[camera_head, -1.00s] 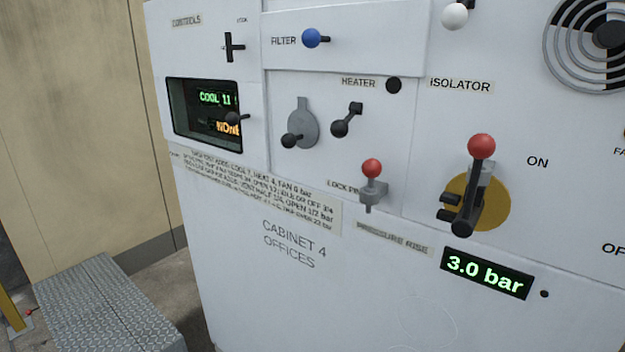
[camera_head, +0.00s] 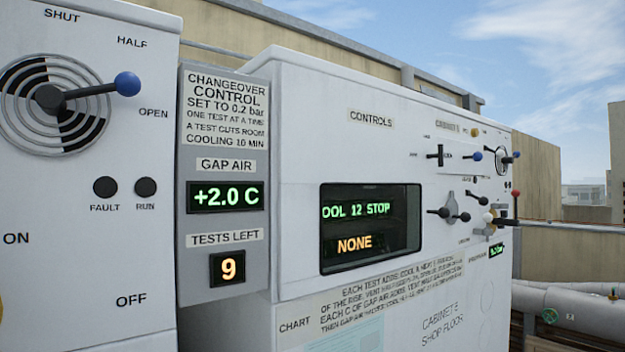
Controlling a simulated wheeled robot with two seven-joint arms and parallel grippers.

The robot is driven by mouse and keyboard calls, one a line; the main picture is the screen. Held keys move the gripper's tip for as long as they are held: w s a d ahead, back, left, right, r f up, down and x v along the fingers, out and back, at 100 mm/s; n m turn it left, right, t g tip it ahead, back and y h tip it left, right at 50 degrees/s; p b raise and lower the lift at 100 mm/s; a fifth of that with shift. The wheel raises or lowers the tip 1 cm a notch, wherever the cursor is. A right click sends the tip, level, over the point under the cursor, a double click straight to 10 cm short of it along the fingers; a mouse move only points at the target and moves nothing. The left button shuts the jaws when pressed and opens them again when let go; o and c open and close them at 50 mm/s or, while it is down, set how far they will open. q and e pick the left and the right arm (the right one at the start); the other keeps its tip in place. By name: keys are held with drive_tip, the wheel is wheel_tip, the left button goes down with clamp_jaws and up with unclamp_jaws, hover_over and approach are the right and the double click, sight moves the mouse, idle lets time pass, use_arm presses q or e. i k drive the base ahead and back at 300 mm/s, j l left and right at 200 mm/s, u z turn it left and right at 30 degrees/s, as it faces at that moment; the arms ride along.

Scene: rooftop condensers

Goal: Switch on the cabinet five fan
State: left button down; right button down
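The cabinet whose label reads Cabinet 5, Shop Floor (camera_head: 440,325) stands at centre right, seen at a steep angle. Its display (camera_head: 370,230) reads "OOL 12 STOP" in green, first letter cut off, and "NONE" in orange. Small levers with black, blue and white knobs (camera_head: 455,214) crowd its far front. A round striped vent (camera_head: 501,160) is near its far edge, with a blue-knobbed lever beside it. A red-knobbed lever (camera_head: 516,195) stands up at that edge. Its small labels are too blurred to read. Neither of my grippers is in view.
A grey panel (camera_head: 222,178) between the cabinets reads gap air +2.0 C and tests left 9. The left cabinet (camera_head: 90,250) has a striped vent with a blue-knobbed lever near Open; its fault and run lamps are dark. White pipes (camera_head: 570,300) run at right.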

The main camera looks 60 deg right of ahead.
sight(500, 154)
drive_tip(key=z, duration=3.15)
drive_tip(key=i+l+u, duration=0.15)
drive_tip(key=i+l, duration=0.5)
drive_tip(key=i+l+u, duration=0.15)
drive_tip(key=i+l, duration=0.55)
drive_tip(key=i+l+u, duration=0.15)
drive_tip(key=i+l, duration=0.65)
